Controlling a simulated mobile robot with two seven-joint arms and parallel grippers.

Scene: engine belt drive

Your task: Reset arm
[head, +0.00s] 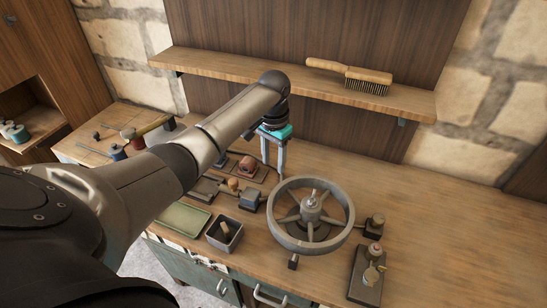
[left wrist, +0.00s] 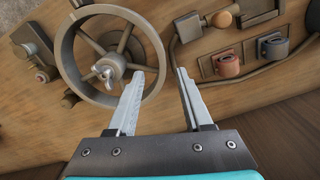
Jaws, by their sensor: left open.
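My left arm reaches in from the left in the head view. Its gripper (head: 274,168) is above the workbench, behind and a little left of the grey spoked wheel (head: 287,245). The gripper's two fingers stand apart with nothing between them. In the left wrist view the open gripper (left wrist: 160,70) points at the bench, and the wheel (left wrist: 64,50) shows at its left with a small wing-shaped piece at the hub. My right gripper is in neither view.
A red part (left wrist: 227,65) and a grey part (left wrist: 273,48) sit on plates at the right in the wrist view. A brush (head: 350,75) lies on the shelf (head: 215,66). A green tray (head: 183,217) and a dark open box (head: 225,236) stand near the front edge.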

